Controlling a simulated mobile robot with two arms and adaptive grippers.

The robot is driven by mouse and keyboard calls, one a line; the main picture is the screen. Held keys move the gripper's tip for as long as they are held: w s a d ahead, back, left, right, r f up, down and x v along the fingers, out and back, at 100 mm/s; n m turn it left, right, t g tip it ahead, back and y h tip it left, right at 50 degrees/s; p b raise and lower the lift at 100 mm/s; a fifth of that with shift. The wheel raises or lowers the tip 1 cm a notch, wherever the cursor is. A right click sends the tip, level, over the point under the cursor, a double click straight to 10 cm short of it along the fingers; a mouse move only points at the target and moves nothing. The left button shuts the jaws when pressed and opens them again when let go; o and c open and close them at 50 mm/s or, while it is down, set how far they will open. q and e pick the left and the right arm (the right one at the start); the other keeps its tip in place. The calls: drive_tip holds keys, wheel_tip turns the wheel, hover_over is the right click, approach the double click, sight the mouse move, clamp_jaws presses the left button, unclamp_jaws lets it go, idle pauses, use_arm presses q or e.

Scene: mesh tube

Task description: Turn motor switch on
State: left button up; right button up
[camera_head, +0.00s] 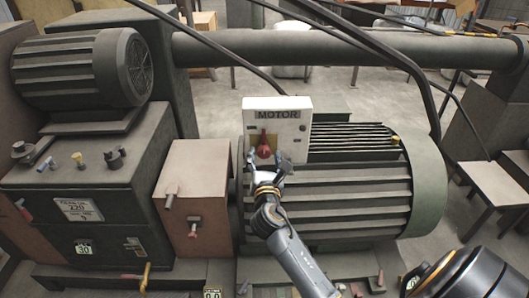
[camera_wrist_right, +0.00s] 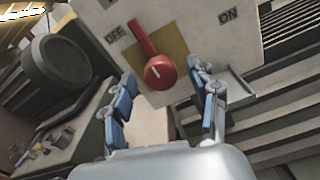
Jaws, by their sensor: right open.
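The red motor switch (camera_head: 264,148) is on the front of a pale box (camera_head: 290,131) labelled MOTOR. In the right wrist view the red switch (camera_wrist_right: 152,62) has a round knob and a lever that tilts up and left, toward the OFF label (camera_wrist_right: 114,37). The ON label (camera_wrist_right: 229,15) is to the right. My right gripper (camera_head: 267,163) is open just below the switch. In the wrist view its blue-padded fingers (camera_wrist_right: 162,75) are on either side of the knob, apart from it; I cannot tell the exact depth gap. My left gripper is not in view.
A large ribbed motor (camera_head: 350,180) is behind and below the box. A reddish box (camera_head: 192,195) and a dark machine (camera_head: 75,190) with small levers stand to the left. A thick pipe (camera_head: 300,48) and hanging cables run above.

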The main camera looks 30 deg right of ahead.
drive_tip(key=shift+w+d, duration=0.35)
drive_tip(key=shift+w, duration=0.2)
drive_tip(key=c, duration=1.2)
drive_tip(key=shift+o, duration=0.2)
